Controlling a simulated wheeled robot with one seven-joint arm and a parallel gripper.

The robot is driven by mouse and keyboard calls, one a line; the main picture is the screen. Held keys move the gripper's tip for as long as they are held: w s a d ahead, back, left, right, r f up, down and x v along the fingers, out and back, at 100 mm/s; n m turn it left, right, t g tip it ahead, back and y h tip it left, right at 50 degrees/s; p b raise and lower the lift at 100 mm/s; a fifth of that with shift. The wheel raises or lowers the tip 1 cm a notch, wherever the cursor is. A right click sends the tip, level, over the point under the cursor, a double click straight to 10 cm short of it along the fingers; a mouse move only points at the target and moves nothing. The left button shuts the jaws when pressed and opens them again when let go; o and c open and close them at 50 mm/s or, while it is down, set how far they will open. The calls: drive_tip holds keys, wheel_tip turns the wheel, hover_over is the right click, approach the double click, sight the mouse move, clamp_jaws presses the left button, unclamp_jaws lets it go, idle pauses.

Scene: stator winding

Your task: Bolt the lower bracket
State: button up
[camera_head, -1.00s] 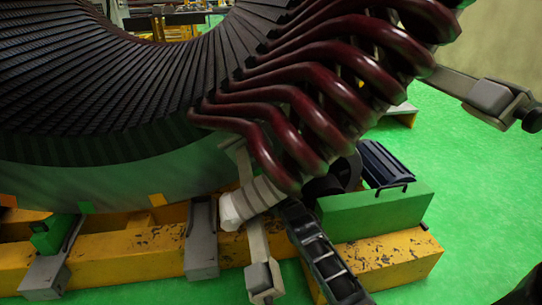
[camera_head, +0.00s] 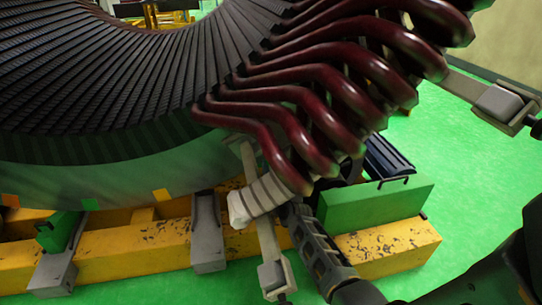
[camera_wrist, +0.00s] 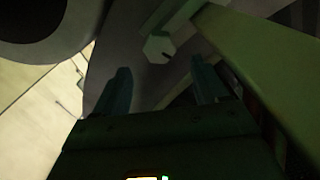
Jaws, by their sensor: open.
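The lower bracket (camera_head: 267,240) is a grey bar with a block at its lower end, hanging below the dark red coil ends (camera_head: 315,140). A pale ringed piece (camera_head: 262,197) sits beside its upper part. My gripper (camera_wrist: 162,85) is open, with its two dark fingers apart and nothing between their tips. Just ahead of the fingers, apart from them, is a pale hexagonal piece (camera_wrist: 158,47) like a bolt head. In the head view, my dark arm end reaches up from the lower right, close right of the bracket; its fingertips are hard to make out there.
The yellow beam (camera_head: 120,255) with grey supports (camera_head: 207,235) runs under the stator. A green block (camera_head: 375,205) stands right of my arm end. Another bracket (camera_head: 500,102) sticks out at upper right. A pale green bar (camera_wrist: 265,70) lies close right of the fingers. Green floor is free at right.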

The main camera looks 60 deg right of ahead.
drive_tip(key=b+x, duration=0.5)
drive_tip(key=x, duration=0.1)
drive_tip(key=shift+w+d, duration=0.2)
drive_tip(key=shift+d, duration=0.1)
drive_tip(key=shift+c, duration=0.4)
